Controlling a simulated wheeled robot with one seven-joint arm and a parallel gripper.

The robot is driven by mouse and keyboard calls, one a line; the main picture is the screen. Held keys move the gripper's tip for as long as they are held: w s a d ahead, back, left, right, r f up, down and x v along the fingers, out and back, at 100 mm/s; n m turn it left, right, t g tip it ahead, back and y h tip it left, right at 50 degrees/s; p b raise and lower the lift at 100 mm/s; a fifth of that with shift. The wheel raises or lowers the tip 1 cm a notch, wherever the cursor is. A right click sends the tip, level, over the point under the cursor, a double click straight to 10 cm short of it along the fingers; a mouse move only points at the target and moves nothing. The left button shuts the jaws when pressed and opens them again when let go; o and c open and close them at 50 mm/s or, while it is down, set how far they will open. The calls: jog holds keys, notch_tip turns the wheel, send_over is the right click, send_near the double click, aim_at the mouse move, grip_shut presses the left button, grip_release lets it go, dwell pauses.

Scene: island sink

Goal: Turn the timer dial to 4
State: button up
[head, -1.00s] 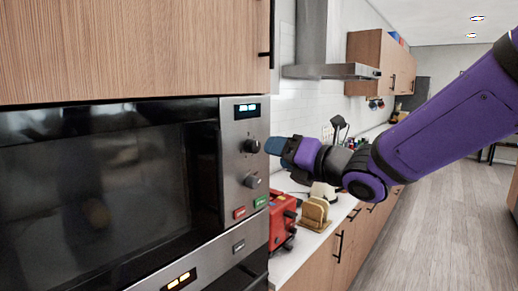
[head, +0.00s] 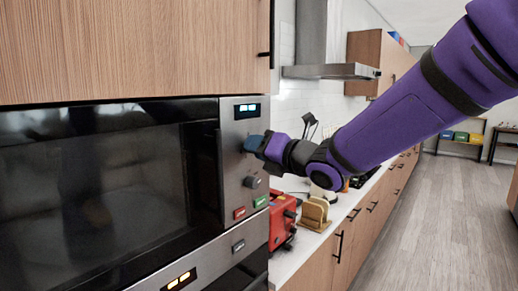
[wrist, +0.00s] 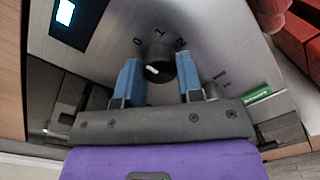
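The upper dial of the oven panel (wrist: 158,58) is a dark round knob with a pale mark on its face. In the wrist view 0, 1 and 2 are printed around it; I see no 4. My gripper (wrist: 159,72) has its blue fingers apart, one on each side of this dial. I cannot tell whether they touch it. In the head view my gripper (head: 250,143) is at the panel and hides the upper dial. A second knob (head: 252,182) sits below it on the panel (head: 232,165).
A lit display (head: 247,110) is above the dial. Red (head: 239,213) and green (head: 261,201) buttons lie below. A red appliance (head: 281,222) and a wooden holder (head: 313,213) stand on the counter right of the oven, below my arm.

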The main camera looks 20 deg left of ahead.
jog(key=shift+c, duration=0.7)
jog(key=shift+m, duration=0.3)
jog(key=n, duration=1.7)
jog(key=n+g, duration=0.1)
jog(key=n, duration=1.6)
jog(key=shift+w+d+f+y, duration=0.1)
jog(key=shift+w+f+y, duration=0.05)
jog(key=shift+y, duration=0.25)
